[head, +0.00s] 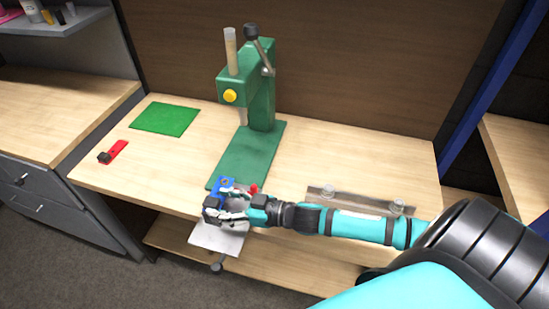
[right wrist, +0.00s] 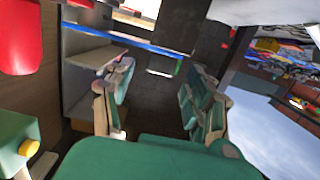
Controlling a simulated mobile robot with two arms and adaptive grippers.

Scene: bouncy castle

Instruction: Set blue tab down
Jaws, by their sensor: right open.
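The blue tab (head: 227,184) shows at the near end of the green press's base (head: 245,155), just behind my right gripper. My right gripper (head: 213,210) is over the front edge of the table, and its fingers partly cover the tab. In the right wrist view its fingers (right wrist: 160,105) stand apart with nothing clearly between them. I cannot tell whether the tab touches the fingers or the base. My left gripper is not in view.
A green mat (head: 165,119) and a red tab with a dark block (head: 113,152) lie at the left of the table. A small red piece (head: 254,188) is beside my gripper. A white plate (head: 217,239) is below it.

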